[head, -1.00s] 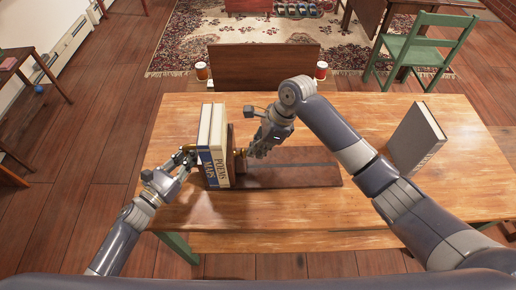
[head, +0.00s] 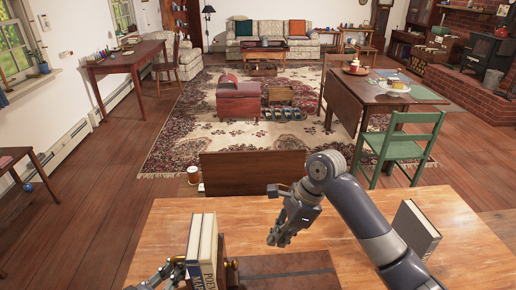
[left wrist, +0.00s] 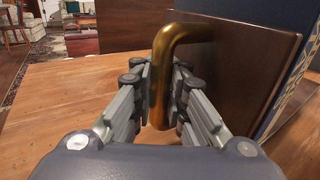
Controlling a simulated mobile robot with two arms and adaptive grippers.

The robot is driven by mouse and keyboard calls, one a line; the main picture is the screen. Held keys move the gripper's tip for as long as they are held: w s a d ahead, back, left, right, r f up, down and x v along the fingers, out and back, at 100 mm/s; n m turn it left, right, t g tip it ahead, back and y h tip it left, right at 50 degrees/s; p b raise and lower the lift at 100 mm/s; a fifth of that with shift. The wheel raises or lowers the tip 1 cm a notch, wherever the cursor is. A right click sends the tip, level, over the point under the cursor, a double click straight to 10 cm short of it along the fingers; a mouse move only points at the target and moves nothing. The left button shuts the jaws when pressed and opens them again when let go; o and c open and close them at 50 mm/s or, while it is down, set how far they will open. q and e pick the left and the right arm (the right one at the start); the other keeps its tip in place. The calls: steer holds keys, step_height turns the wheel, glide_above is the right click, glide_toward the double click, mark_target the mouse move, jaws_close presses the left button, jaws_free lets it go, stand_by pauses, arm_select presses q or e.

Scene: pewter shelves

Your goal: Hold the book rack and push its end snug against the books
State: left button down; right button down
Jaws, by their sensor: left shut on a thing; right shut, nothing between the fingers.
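The book rack (head: 290,266) lies on the wooden table, its dark base running right from the books; its lower part is cut off by the frame. Two upright books, one lettered "MAPS" (head: 193,258) and one "POEMS" (head: 208,262), stand side by side at its left. A dark wooden end (head: 223,248) with a brass knob stands right of them; any gap is unclear. In the left wrist view, my left gripper (left wrist: 160,110) is shut on a brass handle (left wrist: 165,70) on the rack's other end panel (left wrist: 230,75). My right gripper (head: 275,238) is shut and empty, above and right of the knobbed end.
A grey book (head: 415,232) stands alone at the table's right. The table (head: 360,262) is mostly clear between it and the rack. A green chair (head: 400,150) stands beyond.

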arm_select(q)
steer(key=c, duration=1.5)
jaws_free()
steer(key=shift+s+a, duration=0.1)
steer(key=shift+s, duration=0.05)
steer(key=v, duration=1.1)
steer(key=shift+s+a, duration=0.25)
steer(key=shift+s, duration=0.1)
steer(key=shift+f, duration=0.1)
